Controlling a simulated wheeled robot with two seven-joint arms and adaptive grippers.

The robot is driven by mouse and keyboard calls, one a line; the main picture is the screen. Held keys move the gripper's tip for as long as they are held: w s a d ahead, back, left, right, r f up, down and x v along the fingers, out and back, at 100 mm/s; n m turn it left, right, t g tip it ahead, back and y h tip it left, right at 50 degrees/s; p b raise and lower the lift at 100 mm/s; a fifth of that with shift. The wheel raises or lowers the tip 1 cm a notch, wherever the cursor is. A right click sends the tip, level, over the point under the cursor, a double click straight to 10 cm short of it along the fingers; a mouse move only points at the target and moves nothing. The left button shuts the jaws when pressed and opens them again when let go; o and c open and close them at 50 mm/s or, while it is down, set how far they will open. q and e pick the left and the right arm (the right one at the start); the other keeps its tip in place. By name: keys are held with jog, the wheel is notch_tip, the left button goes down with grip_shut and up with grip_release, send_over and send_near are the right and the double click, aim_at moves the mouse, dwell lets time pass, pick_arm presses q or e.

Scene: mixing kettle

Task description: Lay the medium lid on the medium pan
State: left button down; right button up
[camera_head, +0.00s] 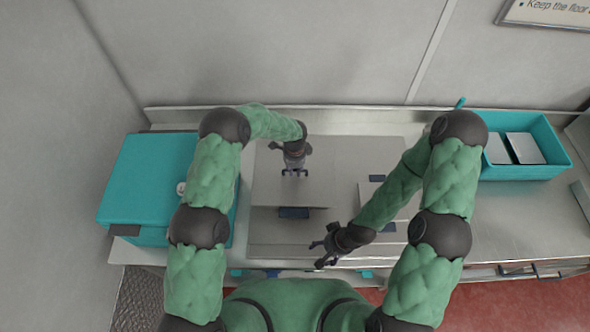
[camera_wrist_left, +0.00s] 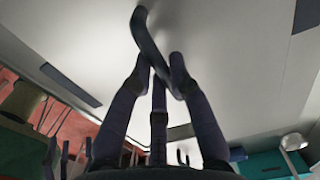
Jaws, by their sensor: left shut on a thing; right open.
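My left gripper (camera_head: 295,172) is above the left part of the grey metal work area in the head view. In the left wrist view its fingers (camera_wrist_left: 160,75) are shut on a dark curved handle (camera_wrist_left: 150,40), which stands on a broad pale grey plate (camera_wrist_left: 215,50). This plate looks like the medium lid; it also shows in the head view (camera_head: 272,185). I cannot tell whether it touches what is below. My right gripper (camera_head: 325,250) is open and empty at the front. I cannot make out which grey part is the medium pan.
Dark rectangular pieces (camera_head: 294,212) (camera_head: 376,178) lie on the grey surfaces. A teal box (camera_head: 150,175) stands at the left. A teal bin (camera_head: 548,168) with pale grey plates stands at the back right. The counter (camera_head: 510,220) in front of the bin is clear.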

pick_arm(q)
jog(key=shift+f+b, duration=0.1)
jog(key=shift+b, duration=0.2)
pick_arm(e)
jog(key=shift+f, duration=0.3)
pick_arm(q)
jog(key=c, duration=0.6)
grip_release()
jog(key=shift+r+p, duration=1.25)
jog(key=shift+r, duration=2.25)
pick_arm(e)
jog(key=shift+r, duration=1.25)
pick_arm(q)
jog(key=shift+s+f, duration=0.1)
pick_arm(e)
jog(key=shift+s, duration=0.1)
